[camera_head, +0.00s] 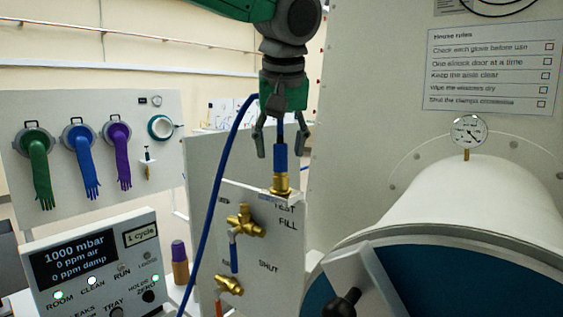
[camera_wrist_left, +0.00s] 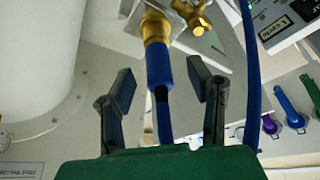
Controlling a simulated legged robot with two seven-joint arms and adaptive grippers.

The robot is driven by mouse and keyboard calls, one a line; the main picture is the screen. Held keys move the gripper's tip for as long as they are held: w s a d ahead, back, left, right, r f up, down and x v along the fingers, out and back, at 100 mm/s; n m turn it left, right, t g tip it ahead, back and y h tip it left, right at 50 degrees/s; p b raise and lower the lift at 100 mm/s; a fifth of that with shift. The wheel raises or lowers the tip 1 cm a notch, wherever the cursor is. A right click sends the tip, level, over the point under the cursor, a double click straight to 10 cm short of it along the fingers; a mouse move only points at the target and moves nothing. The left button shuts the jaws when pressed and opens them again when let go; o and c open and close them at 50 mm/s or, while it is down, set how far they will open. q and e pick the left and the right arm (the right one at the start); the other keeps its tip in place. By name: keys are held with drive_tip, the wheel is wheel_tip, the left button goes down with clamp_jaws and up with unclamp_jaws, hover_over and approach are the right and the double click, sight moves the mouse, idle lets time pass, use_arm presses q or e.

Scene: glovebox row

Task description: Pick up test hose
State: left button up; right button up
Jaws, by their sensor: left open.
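The test hose (camera_head: 224,172) is a long blue tube. Its thick blue end sleeve (camera_head: 280,158) stands upright on a brass fitting (camera_head: 281,184) at the panel corner marked TEST. My left gripper (camera_head: 282,147) points down from above, with its two dark fingers apart on either side of the hose end. In the left wrist view the blue sleeve (camera_wrist_left: 160,68) lies between the open fingers (camera_wrist_left: 163,88), with a visible gap to each. The hose above the sleeve passes up toward the palm, where it is hidden. My right gripper is not in view.
The white valve panel (camera_head: 262,260) carries brass valves (camera_head: 245,222). A white cylinder with a blue door (camera_head: 330,290) stands close on the right, below a gauge (camera_head: 468,131). A display box (camera_head: 92,262) and a glove board (camera_head: 100,105) are at left.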

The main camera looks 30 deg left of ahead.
sight(281, 160)
use_arm(q)
drive_tip(key=shift+b+x, duration=0.3)
drive_tip(key=shift+x, duration=0.85)
drive_tip(key=shift+w+f, duration=0.3)
drive_tip(key=shift+f, duration=0.15)
drive_tip(key=shift+s, duration=0.15)
clamp_jaws()
drive_tip(key=shift+r, duration=0.1)
